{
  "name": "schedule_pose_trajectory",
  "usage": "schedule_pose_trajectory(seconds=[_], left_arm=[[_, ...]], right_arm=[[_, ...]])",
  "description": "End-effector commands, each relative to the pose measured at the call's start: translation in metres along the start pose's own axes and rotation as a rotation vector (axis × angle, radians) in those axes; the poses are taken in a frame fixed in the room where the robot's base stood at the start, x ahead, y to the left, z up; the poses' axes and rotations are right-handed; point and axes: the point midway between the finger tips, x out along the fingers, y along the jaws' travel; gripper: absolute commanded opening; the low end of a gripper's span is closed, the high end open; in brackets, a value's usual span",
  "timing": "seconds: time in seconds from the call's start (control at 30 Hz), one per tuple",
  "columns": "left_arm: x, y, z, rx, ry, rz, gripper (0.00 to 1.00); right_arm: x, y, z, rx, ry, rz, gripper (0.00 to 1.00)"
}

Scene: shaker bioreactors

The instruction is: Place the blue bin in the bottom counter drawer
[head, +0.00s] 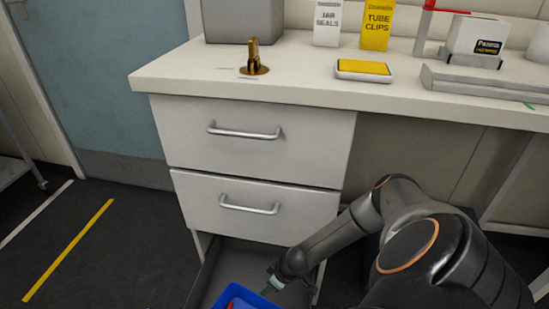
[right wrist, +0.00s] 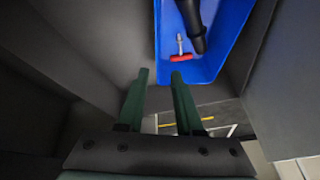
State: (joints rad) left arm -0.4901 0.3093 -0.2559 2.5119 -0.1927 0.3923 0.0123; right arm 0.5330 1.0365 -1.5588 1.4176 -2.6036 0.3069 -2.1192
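The blue bin (head: 238,297) is at the bottom edge of the head view, over the open bottom drawer (head: 213,272). In the right wrist view the bin (right wrist: 235,25) lies between grey drawer walls and holds a red-handled tool and a black tool. Whether it rests fully on the drawer floor is hard to tell. My right gripper (right wrist: 160,76) is open; its green fingers are apart, with the bin's left wall near the gap between the tips. In the head view the right gripper (head: 272,286) is beside the bin's right side. My left gripper is not in view.
Two upper drawers (head: 255,135) are shut above the open one. The counter top (head: 300,60) carries a grey box (head: 243,20), small cartons (head: 376,25) and a yellow-topped pad (head: 364,69). The floor at left, with a yellow line (head: 68,250), is clear.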

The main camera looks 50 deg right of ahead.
Motion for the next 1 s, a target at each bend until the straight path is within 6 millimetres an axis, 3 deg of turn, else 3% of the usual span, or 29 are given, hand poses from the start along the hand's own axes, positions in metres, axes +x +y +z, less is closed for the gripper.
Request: schedule_pose_trajectory(seconds=[0.03,0.1,0.3,1.0], left_arm=[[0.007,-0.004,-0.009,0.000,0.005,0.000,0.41],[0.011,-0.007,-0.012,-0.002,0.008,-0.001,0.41],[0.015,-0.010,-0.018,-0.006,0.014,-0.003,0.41],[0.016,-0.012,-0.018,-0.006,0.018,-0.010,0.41]], right_arm=[[-0.016,0.000,-0.001,0.000,-0.002,0.000,0.35],[-0.028,0.000,-0.001,0.000,-0.002,0.001,0.35],[-0.045,0.000,0.000,0.000,-0.001,0.000,0.35],[-0.046,-0.001,-0.001,0.001,0.002,-0.001,0.35]])
